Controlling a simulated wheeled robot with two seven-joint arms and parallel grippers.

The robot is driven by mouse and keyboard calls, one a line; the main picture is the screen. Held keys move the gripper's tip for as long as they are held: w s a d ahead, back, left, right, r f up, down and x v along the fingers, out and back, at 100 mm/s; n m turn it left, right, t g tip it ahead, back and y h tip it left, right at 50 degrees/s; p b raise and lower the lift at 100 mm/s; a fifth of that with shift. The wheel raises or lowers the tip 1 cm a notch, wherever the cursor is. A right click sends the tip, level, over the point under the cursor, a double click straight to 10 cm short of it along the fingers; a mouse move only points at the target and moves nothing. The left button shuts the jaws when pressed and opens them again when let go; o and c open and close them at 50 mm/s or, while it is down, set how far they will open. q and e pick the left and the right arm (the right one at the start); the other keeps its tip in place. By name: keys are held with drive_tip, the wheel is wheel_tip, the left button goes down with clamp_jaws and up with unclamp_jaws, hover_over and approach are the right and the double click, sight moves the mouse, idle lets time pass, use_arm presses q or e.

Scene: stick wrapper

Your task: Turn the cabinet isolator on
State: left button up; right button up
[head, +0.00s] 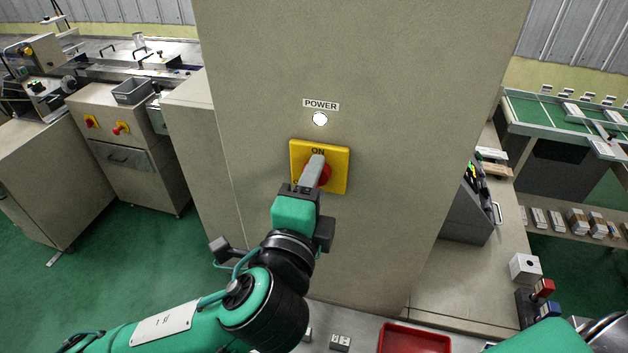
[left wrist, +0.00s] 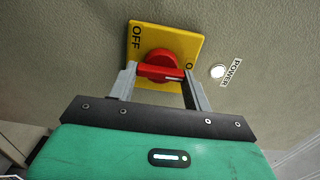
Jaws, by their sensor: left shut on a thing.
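The cabinet isolator is a yellow plate (head: 341,172) with a red rotary knob (head: 325,174) on the front of the tall beige cabinet (head: 270,60). The label ON shows at the top of the plate; OFF shows at the left in the left wrist view. My left gripper (head: 313,172) is at the knob and partly hides it. In the left wrist view the gripper's fingers (left wrist: 160,88) are on either end of the red handle (left wrist: 160,72). The handle's white mark points toward the ON side. My right gripper is not in view.
A round lamp (head: 320,118) under the POWER label looks bright white. A red tray (head: 415,340) lies on the bench below right. Machines stand at left behind my left arm.

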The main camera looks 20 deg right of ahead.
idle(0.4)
use_arm(q)
drive_tip(key=o, duration=1)
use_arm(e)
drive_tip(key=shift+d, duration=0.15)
